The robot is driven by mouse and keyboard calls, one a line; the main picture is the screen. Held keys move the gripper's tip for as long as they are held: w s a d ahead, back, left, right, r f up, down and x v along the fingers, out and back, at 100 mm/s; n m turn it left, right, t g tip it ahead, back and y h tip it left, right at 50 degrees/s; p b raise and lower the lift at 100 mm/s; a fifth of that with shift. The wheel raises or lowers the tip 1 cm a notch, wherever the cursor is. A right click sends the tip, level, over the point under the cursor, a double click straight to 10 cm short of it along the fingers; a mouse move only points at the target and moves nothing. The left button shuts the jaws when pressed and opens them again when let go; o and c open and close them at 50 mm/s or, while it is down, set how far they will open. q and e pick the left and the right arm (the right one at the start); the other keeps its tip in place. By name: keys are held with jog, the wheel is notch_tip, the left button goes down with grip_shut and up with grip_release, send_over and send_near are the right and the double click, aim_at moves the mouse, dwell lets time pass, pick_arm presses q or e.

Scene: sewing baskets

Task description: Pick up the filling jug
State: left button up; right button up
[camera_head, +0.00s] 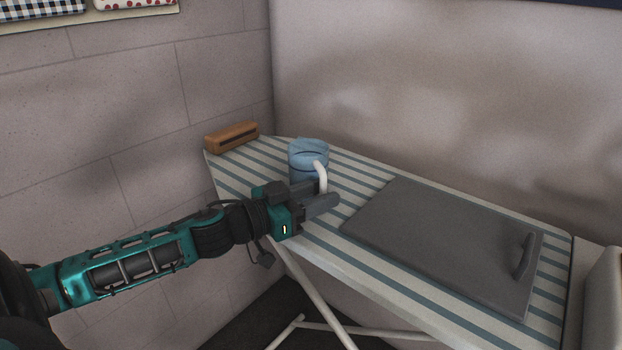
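The filling jug (308,153) is light blue with a white handle that curves down on its near right side. It stands upright on the far left part of the striped ironing board (362,168). My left gripper (324,197) is at the jug's near side, with its fingers at the lower part of the handle. The handle's lower end runs down between or just behind the fingers. I cannot tell whether they grip it. The jug's lower front is partly hidden by the gripper. My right gripper is not in view.
A brown wooden block (232,137) with a dark slot lies at the board's far left end. A flat grey panel (440,240) with a dark handle (525,256) covers much of the board to the right. Walls stand close behind and at the left.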

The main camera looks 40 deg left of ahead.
pick_arm(q)
jog(key=shift+w+d, duration=0.25)
jog(key=shift+w, duration=0.3)
jog(key=shift+c, duration=0.3)
grip_shut()
jog(key=shift+r, duration=0.1)
